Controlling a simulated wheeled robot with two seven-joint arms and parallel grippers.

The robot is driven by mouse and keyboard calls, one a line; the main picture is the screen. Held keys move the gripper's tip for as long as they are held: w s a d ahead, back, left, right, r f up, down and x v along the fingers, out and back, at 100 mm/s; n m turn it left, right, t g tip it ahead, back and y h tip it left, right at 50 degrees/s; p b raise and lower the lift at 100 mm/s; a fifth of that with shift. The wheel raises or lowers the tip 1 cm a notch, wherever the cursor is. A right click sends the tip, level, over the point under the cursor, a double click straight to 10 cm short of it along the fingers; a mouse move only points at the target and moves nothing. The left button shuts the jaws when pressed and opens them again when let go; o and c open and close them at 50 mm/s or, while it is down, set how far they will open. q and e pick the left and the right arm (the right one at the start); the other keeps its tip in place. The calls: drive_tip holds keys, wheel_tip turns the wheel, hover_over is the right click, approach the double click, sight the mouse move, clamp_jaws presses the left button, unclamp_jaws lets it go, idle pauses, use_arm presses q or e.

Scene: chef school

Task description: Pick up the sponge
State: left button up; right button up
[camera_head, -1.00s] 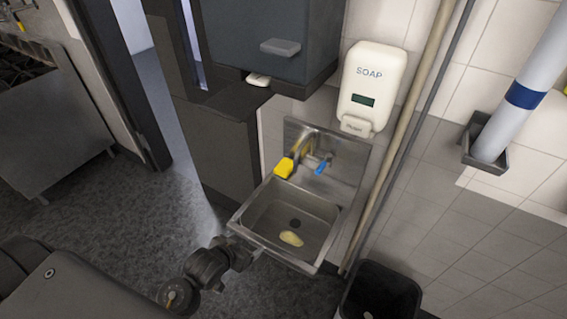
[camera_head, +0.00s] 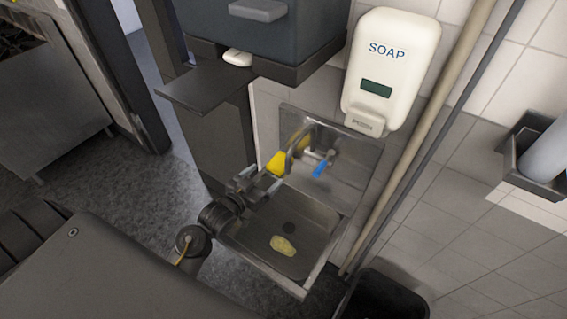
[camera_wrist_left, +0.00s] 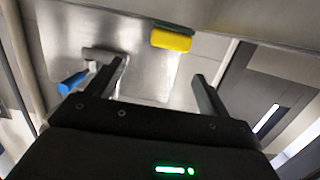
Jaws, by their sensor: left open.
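The yellow sponge (camera_head: 277,163) sits at the back left of the metal sink (camera_head: 320,222), beside the faucet. In the left wrist view the sponge (camera_wrist_left: 171,40) shows yellow with a green layer, ahead of the fingers and between their lines. My left gripper (camera_head: 262,181) is over the sink's left rim, just short of the sponge. It is open and empty, and its fingers (camera_wrist_left: 160,72) are well apart in the wrist view. My right gripper is not in view.
A blue-handled tap (camera_head: 320,168) stands right of the sponge. A pale yellow oval thing (camera_head: 283,245) lies in the basin. A soap dispenser (camera_head: 388,75) hangs above, a dark cabinet (camera_head: 265,30) overhangs at upper left, and a black bin (camera_head: 385,297) stands below right.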

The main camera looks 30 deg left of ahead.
sight(279, 162)
use_arm(q)
drive_tip(key=w, duration=0.1)
drive_tip(key=w+f, duration=0.1)
drive_tip(key=w, duration=0.1)
drive_tip(key=w+f, duration=0.1)
drive_tip(key=shift+w, duration=0.15)
drive_tip(key=shift+w+d+f, duration=0.1)
drive_tip(key=shift+w+f, duration=0.05)
drive_tip(key=shift+w, duration=0.55)
drive_tip(key=p+x, duration=0.1)
drive_tip(key=x, duration=0.1)
drive_tip(key=p+x, duration=0.1)
drive_tip(key=x, duration=0.1)
drive_tip(key=shift+w, duration=0.45)
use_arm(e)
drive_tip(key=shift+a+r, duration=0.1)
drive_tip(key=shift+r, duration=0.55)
use_arm(q)
drive_tip(key=shift+c, duration=0.4)
drive_tip(key=c, duration=1)
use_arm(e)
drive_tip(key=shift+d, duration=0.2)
